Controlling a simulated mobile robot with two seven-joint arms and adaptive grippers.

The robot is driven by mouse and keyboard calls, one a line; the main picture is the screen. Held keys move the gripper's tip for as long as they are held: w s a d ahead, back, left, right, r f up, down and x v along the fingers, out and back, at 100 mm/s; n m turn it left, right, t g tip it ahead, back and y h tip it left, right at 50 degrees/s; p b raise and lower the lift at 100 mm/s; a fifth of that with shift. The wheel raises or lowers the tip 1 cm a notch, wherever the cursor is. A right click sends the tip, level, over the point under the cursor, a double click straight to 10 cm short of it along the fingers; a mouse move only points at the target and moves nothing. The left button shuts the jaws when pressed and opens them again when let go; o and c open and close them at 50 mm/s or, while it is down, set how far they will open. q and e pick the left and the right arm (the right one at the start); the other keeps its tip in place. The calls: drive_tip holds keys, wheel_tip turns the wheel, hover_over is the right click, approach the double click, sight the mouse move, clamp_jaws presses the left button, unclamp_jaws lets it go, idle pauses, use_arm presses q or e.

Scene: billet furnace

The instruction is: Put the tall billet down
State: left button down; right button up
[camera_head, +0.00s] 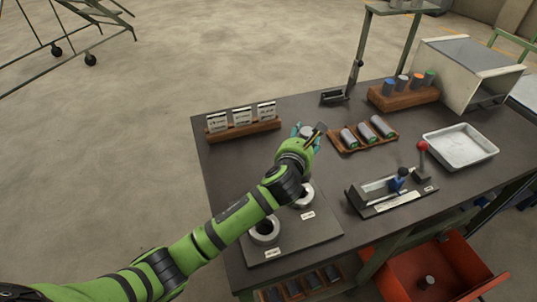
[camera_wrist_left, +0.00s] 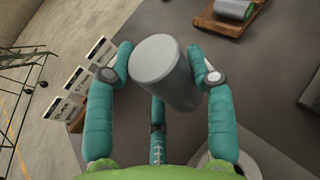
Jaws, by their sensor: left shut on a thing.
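My left gripper (camera_head: 308,138) is above the dark workbench (camera_head: 240,170), between the card rack and the tray of lying billets. In the left wrist view, its teal fingers (camera_wrist_left: 165,85) are closed around a plain grey cylinder, the tall billet (camera_wrist_left: 158,62). The billet's round end faces the camera. Its far end is hidden, so I cannot tell whether it touches the bench. A dark plate (camera_head: 320,228) on the bench carries two grey ring holders, one at the front (camera_head: 264,238) and one partly behind my wrist (camera_head: 309,197). My right gripper is not in view.
A wooden rack with white cards (camera_head: 243,124) stands left of the gripper. A wooden tray with lying billets (camera_head: 362,136) is to its right. Farther right are a lever fixture (camera_head: 390,192), a metal pan (camera_head: 485,158) and a rack of colour-topped cylinders (camera_head: 405,97). A red drawer (camera_head: 400,275) is open below.

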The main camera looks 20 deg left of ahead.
use_arm(q)
drive_tip(key=a+f, duration=0.1)
drive_tip(key=a, duration=0.1)
drive_tip(key=w+a+f, duration=0.1)
drive_tip(key=a+f, duration=0.1)
drive_tip(key=a, duration=0.1)
drive_tip(key=w+a+f+p, duration=0.1)
drive_tip(key=a, duration=0.2)
drive_tip(key=shift+f, duration=0.25)
wheel_tip(320, 180, down, 4)
drive_tip(key=shift+r+b, duration=0.15)
drive_tip(key=shift+b, duration=0.15)
drive_tip(key=shift+w+f, duration=0.1)
drive_tip(key=shift+f, duration=0.1)
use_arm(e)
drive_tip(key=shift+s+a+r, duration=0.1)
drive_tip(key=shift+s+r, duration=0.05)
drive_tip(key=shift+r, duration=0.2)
use_arm(q)
drive_tip(key=shift+f, duration=0.1)
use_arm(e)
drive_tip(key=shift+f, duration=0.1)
use_arm(q)
drive_tip(key=c, duration=0.7)
unclamp_jaws()
drive_tip(key=shift+f, duration=0.2)
drive_tip(key=shift+c, duration=0.2)
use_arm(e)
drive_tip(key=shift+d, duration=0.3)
